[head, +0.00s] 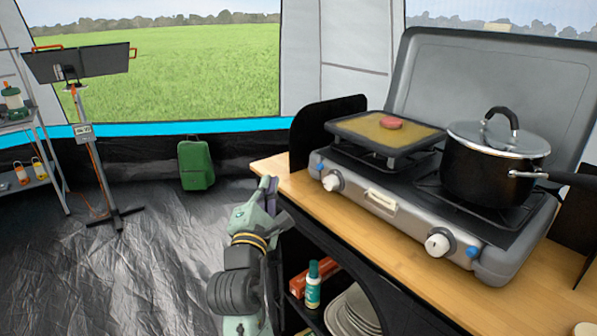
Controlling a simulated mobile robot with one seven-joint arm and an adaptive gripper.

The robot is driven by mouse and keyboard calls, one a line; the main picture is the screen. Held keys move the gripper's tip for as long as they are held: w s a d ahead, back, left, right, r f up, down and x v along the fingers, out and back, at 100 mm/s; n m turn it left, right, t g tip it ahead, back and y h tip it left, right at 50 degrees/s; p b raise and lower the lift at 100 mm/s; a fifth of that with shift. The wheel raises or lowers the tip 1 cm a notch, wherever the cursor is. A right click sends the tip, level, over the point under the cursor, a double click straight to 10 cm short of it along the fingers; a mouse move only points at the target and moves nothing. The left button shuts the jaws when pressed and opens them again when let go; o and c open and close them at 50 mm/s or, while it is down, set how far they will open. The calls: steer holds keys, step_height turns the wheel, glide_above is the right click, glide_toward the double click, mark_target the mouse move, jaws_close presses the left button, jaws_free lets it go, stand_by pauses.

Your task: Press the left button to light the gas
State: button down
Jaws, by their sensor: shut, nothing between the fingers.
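The camping stove (390,203) stands on the wooden counter. Its left button (320,166), small and blue, sits on the front panel just left of the left knob (334,181). A second blue button (472,252) sits right of the right knob (438,243). My gripper (268,184) is at the left end of the counter, left of the stove and apart from the left button. Its fingers are shut and empty. The fingertips look small from here, and their exact distance to the counter edge is hard to tell.
A griddle (360,132) with a pink patty (391,123) covers the left burner; a black lidded pot (490,172) is on the right burner. The counter (340,223) is bare in front of the stove. Shelves below hold a bottle (313,286) and plates (352,312).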

mark_target(320, 167)
steer(key=shift+w+d+f+h, duration=0.1)
steer(key=shift+d+f+h, duration=0.25)
steer(key=shift+h, duration=0.05)
steer(key=shift+d, duration=0.1)
steer(key=shift+w+d, duration=0.85)
steer(key=shift+d, duration=0.3)
steer(key=shift+w+d, duration=0.9)
steer(key=shift+d, duration=0.2)
steer(key=shift+w+d, duration=0.85)
steer(key=shift+d, duration=0.3)
steer(key=shift+d, duration=0.1)
steer(key=shift+w+d, duration=0.1)
steer(key=shift+w, duration=0.05)
steer(key=shift+d+p, duration=0.15)
steer(key=shift+p, duration=0.15)
